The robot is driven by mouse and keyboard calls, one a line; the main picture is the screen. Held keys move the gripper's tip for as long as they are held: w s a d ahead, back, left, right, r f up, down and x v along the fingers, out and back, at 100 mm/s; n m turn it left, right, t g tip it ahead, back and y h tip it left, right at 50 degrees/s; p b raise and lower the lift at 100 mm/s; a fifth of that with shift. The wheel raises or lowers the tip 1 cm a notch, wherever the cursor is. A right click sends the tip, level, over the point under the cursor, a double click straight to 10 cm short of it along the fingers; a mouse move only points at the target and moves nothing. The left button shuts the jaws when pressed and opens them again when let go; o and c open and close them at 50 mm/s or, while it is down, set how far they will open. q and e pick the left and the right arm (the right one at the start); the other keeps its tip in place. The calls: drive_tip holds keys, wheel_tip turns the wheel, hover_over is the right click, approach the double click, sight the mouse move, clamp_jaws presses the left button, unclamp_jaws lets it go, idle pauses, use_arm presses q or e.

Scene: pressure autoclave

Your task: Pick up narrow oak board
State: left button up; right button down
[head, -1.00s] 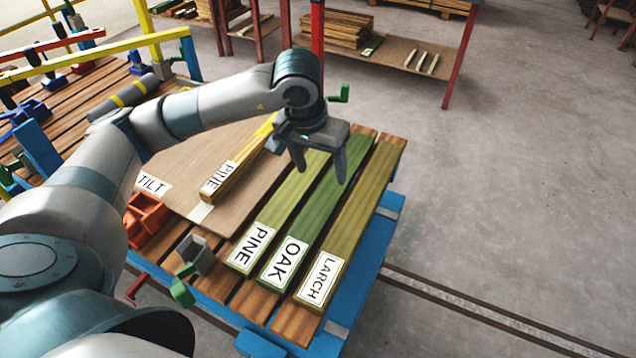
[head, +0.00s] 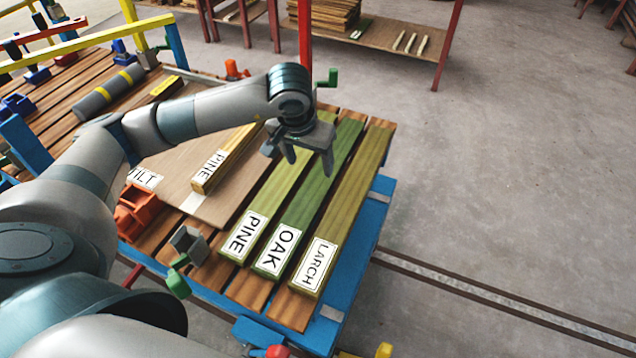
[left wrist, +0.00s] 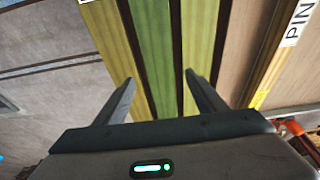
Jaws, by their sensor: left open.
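The oak board (head: 303,205) is a long green board with a white OAK label at its near end. It lies flat on a slatted pallet between the pine board (head: 270,195) and the larch board (head: 346,200). My left gripper (head: 309,166) is open and empty above the boards, fingers pointing down, around the middle of their length. In the left wrist view the oak board (left wrist: 153,55) runs between the open fingertips (left wrist: 159,78), with part of the pine board (left wrist: 200,35) near the right finger. The fingers appear apart from the boards. My right gripper is out of view.
A shorter pine piece (head: 225,160) lies on a brown panel (head: 190,197) left of the boards. A blue frame (head: 365,235) edges the pallet; the floor to the right is clear.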

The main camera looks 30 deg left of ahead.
use_arm(q)
approach(318, 182)
wheel_tip(318, 182, down, 3)
drive_tip(key=shift+a+r+p, duration=0.15)
drive_tip(key=shift+r+p, duration=0.05)
drive_tip(key=shift+p, duration=0.15)
drive_tip(key=shift+w+f, duration=0.1)
drive_tip(key=shift+f, duration=0.25)
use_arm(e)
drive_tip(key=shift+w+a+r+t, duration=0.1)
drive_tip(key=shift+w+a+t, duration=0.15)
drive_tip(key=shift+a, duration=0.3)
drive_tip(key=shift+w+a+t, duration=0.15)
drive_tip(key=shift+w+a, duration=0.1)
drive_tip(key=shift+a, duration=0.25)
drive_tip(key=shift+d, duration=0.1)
use_arm(q)
drive_tip(key=shift+w+f, duration=0.1)
drive_tip(key=shift+f, duration=0.05)
drive_tip(key=x, duration=0.2)
drive_tip(key=p+x, duration=0.1)
drive_tip(key=x, duration=0.1)
drive_tip(key=shift+w, duration=0.3)
drive_tip(key=shift+w+f, duration=0.1)
drive_tip(key=shift+f, duration=0.2)
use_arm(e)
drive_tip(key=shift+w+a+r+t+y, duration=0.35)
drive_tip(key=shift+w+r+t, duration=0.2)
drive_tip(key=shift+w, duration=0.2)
